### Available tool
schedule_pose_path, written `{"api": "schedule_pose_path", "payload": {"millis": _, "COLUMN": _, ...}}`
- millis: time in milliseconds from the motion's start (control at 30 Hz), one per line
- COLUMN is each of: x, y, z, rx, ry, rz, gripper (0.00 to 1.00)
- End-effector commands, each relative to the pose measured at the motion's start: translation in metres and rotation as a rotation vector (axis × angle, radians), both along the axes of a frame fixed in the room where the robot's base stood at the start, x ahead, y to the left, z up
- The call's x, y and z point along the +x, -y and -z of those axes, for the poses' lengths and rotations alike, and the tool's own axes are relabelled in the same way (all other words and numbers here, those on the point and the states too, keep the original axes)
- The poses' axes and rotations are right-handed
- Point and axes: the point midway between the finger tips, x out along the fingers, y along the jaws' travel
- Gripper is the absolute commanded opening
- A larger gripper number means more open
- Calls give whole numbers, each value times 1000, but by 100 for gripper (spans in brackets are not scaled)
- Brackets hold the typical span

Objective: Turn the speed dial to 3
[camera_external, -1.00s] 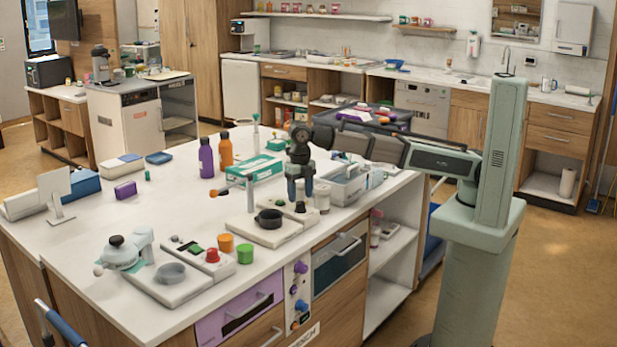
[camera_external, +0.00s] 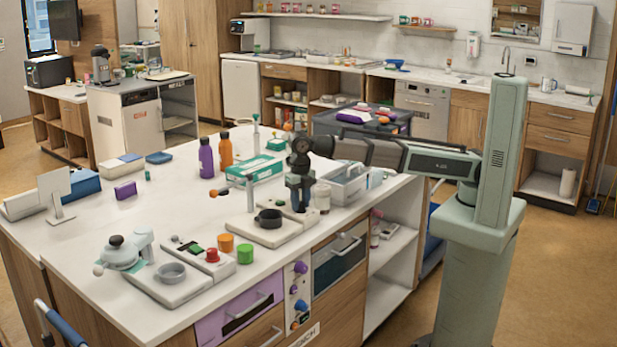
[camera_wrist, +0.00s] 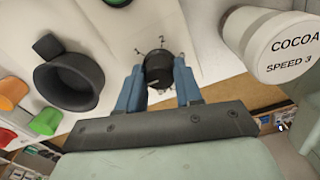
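The speed dial (camera_wrist: 159,68) is a small black knob on a pale base. In the wrist view the marks 1 and 2 show on its far side; a mark further right is partly covered by a finger. I cannot read its setting surely. My gripper (camera_wrist: 160,76) has its blue fingers on either side of the dial, seemingly pressed against it. In the external view my gripper (camera_external: 299,204) points down at the base (camera_external: 268,237), and its fingers hide most of the dial. A white jar (camera_wrist: 270,45) beside it reads "COCOA SPEED 3".
An orange cup (camera_external: 226,243) and a green cup (camera_external: 245,253) stand further left. A grey carrier box (camera_external: 345,184) stands close on the right.

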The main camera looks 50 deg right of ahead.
Motion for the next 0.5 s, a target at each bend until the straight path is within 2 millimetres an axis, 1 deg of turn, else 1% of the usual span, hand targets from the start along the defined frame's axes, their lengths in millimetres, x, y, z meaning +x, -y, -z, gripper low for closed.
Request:
{"api": "schedule_pose_path", "payload": {"millis": 33, "x": 0, "y": 0, "z": 0, "rx": 0, "ry": 0, "rz": 0, "gripper": 30}}
{"api": "schedule_pose_path", "payload": {"millis": 300, "x": 0, "y": 0, "z": 0, "rx": 0, "ry": 0, "rz": 0, "gripper": 4}}
{"api": "schedule_pose_path", "payload": {"millis": 500, "x": 0, "y": 0, "z": 0, "rx": 0, "ry": 0, "rz": 14, "gripper": 4}}
